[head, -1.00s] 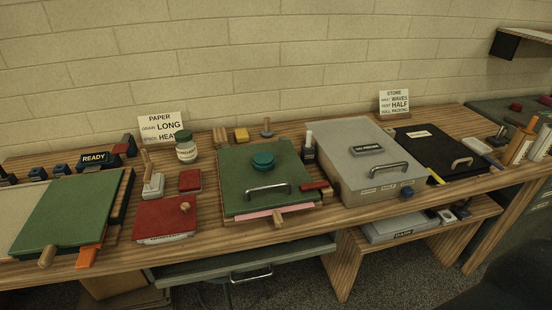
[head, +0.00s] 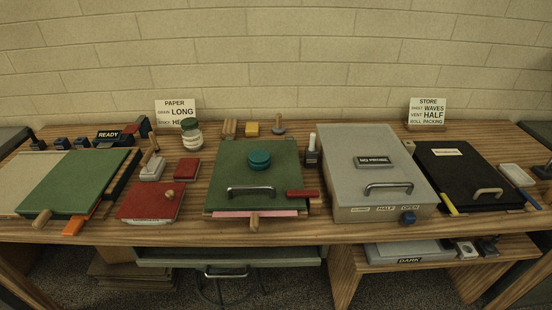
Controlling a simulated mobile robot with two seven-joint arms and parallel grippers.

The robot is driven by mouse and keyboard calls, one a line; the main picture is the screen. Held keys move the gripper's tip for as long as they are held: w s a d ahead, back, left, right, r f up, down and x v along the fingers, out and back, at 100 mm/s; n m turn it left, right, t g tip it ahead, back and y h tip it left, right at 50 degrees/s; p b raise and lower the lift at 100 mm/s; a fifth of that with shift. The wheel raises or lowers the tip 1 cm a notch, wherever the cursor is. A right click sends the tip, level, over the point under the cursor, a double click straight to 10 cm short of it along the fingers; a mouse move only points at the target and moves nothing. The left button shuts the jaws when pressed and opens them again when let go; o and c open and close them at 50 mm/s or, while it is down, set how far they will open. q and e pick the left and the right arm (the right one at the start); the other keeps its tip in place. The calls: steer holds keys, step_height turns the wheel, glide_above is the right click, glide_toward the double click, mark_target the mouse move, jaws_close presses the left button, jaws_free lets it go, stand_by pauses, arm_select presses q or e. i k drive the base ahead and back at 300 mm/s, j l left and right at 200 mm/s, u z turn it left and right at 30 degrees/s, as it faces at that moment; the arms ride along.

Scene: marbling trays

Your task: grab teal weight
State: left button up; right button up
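The teal weight (head: 259,160) is a round, squat disc with a smaller raised top. It sits on the upper middle of the green lid (head: 282,168) of the centre tray. The lid has a metal bar handle (head: 251,190) near its front edge, in front of the weight. A strip of pink sheet (head: 262,213) shows under the lid's front edge. Neither of my grippers is in view.
To the right stand a grey box (head: 352,196) with a metal handle and a black tray (head: 455,172). A red-handled tool (head: 303,193) lies at the lid's right edge. Left are a red box (head: 146,204), a jar (head: 191,135) and another green board (head: 72,182).

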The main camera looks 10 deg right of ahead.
mark_target(260, 160)
steer(key=l, duration=1.5)
